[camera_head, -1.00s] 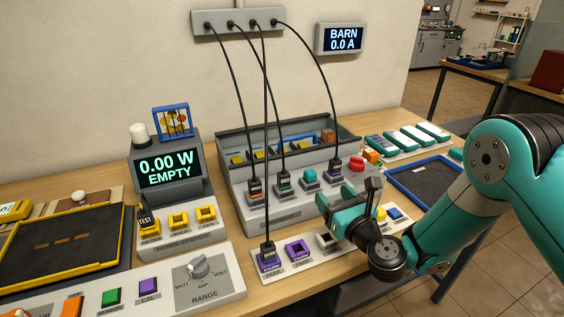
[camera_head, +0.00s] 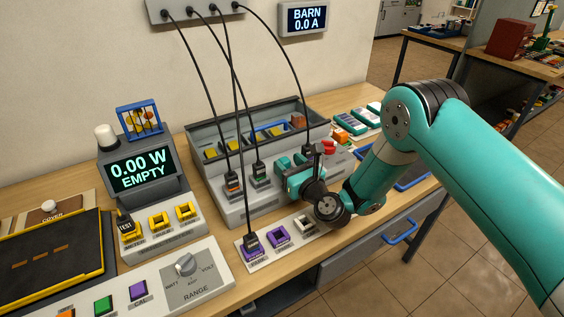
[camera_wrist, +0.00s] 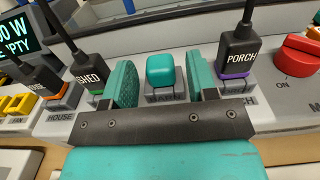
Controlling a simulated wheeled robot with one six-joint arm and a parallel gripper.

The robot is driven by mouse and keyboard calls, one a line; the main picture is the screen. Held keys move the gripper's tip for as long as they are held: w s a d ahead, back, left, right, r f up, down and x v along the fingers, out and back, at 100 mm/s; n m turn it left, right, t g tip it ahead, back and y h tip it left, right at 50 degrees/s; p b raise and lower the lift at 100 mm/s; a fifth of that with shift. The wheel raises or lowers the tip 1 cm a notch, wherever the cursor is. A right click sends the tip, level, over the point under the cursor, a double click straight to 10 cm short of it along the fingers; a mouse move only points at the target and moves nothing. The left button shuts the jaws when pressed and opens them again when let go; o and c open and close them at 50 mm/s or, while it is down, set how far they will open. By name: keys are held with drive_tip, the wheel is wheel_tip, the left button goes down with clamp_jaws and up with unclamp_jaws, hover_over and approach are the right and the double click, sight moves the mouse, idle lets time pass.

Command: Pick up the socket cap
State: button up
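The socket cap (camera_wrist: 166,72) is a teal block sitting on the BARN socket (camera_wrist: 166,96) of the grey panel. In the wrist view it stands between the two teal fingers of my gripper (camera_wrist: 163,84). The fingers are open, one on each side, with gaps to the cap. In the head view my gripper (camera_head: 296,172) is over the front of the grey panel, and I cannot clearly make out the cap behind it.
The SHED plug (camera_wrist: 90,68) is close to my left finger, and the PORCH plug (camera_wrist: 238,54) is close to my right finger. Both have black cables. A red knob (camera_wrist: 299,58) is at the right. A purple-based plug (camera_head: 251,246) stands in the front strip.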

drive_tip(key=c, duration=0.7)
drive_tip(key=shift+r, duration=0.1)
drive_tip(key=shift+c, duration=0.2)
